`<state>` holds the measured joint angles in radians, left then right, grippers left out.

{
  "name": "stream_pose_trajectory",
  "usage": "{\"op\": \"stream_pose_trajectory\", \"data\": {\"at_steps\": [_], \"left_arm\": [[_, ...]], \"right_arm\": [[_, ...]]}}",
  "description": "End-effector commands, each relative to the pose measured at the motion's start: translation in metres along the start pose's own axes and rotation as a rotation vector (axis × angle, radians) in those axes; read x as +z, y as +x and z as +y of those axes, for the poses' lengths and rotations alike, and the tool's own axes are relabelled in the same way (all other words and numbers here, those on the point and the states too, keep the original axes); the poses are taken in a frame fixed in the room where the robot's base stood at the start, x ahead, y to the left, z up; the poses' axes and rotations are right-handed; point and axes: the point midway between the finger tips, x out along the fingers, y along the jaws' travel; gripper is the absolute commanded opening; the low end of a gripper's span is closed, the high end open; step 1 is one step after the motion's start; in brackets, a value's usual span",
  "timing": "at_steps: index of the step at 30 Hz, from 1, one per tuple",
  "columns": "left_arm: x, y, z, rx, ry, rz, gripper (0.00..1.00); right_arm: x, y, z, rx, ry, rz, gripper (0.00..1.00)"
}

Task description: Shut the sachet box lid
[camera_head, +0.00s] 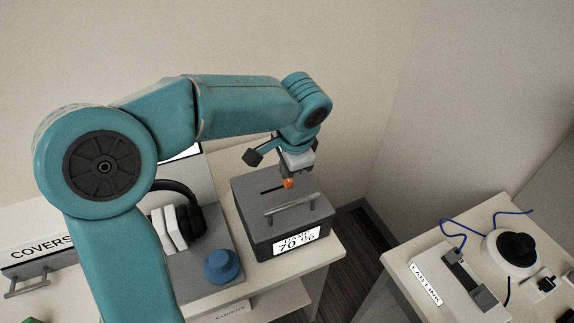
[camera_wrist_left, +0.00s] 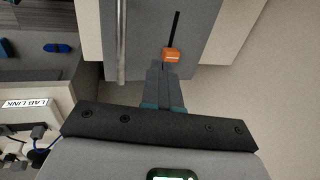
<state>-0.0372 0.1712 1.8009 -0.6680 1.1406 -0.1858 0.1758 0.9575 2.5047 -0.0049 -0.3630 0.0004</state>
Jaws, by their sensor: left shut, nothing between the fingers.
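The grey sachet box (camera_head: 283,247) stands near the right end of the pale table, with a "70 %" label on its front. Its lid (camera_head: 250,198) lies across the top and looks flat; I cannot tell if a small gap is left. The lid has a metal bar handle (camera_head: 291,204) and a dark slot with an orange piece (camera_head: 289,183) at its end. My left gripper (camera_head: 287,177) is shut and empty, pointing down at the lid beside the orange piece. In the left wrist view its fingertips (camera_wrist_left: 168,72) are just short of the orange piece (camera_wrist_left: 172,55); contact is unclear. My right gripper is not in view.
Left of the box are a headset (camera_head: 180,222) on a grey stand and a blue knob-shaped object (camera_head: 222,266). A "COVERS" drawer unit (camera_head: 40,245) is at far left. A second table (camera_head: 400,262) at right holds devices and a blue cable. A wall stands behind.

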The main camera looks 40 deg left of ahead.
Motion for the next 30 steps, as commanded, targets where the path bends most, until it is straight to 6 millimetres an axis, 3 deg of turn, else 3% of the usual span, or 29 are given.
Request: {"op": "stream_pose_trajectory", "data": {"at_steps": [9,15,30], "left_arm": [[-0.002,-0.062,0.007,-0.001,0.002,0.004,0.0],[-0.001,-0.093,0.011,-0.001,0.001,0.002,0.0],[0.0,-0.102,0.011,0.001,0.0,-0.001,0.0]], "right_arm": [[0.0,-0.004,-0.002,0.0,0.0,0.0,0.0],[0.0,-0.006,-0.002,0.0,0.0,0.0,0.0],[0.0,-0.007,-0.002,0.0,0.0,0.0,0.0]]}}
